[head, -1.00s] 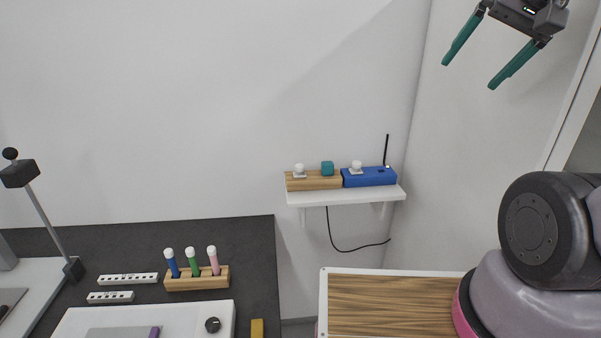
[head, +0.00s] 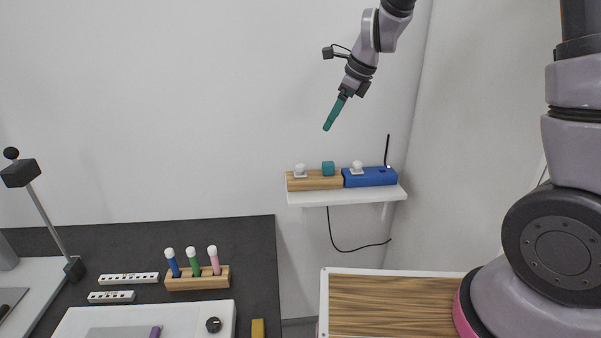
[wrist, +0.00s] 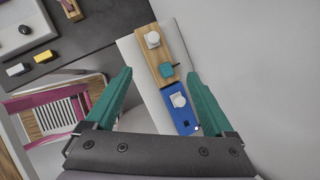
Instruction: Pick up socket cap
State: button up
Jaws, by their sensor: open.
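Two white rounded caps on square white plates are on the wall shelf. One cap (head: 300,169) is on the wooden block, the other cap (head: 357,166) on the blue box. A teal cube (head: 328,168) sits between them on the wooden block. I cannot tell which of these is the socket cap. My gripper (head: 328,125) is in the air above the shelf, tilted down. In the wrist view my gripper (wrist: 159,75) is open and empty, its teal fingers apart. The teal cube (wrist: 166,70) and the blue box's cap (wrist: 178,100) show between the fingers.
The white shelf (head: 350,198) carries the wooden block (head: 318,183) and the blue box (head: 370,179), which has an upright black antenna (head: 387,150) and a hanging cable. A dark counter (head: 250,255) with a pen holder (head: 198,281) is at left. The wall above the shelf is clear.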

aim_at(301, 166)
jog(key=a+f+m, duration=0.1)
jog(key=a+f, duration=0.1)
jog(key=f, duration=0.2)
jog(key=w+a+f+m, duration=0.1)
jog(key=a+f, duration=0.1)
jog(key=f, duration=0.2)
jog(key=w+a+f+m, duration=0.1)
jog(key=a+f, duration=0.2)
jog(key=f, duration=0.1)
jog(key=shift+w+f+m+g+h, duration=0.2)
jog(key=shift+m+g+h, duration=0.1)
jog(key=shift+m+h, duration=0.1)
jog(key=x, duration=0.5)
jog(key=shift+w+a+f, duration=0.15)
jog(key=shift+a+f, duration=0.15)
jog(key=shift+a, duration=0.05)
grip_shut()
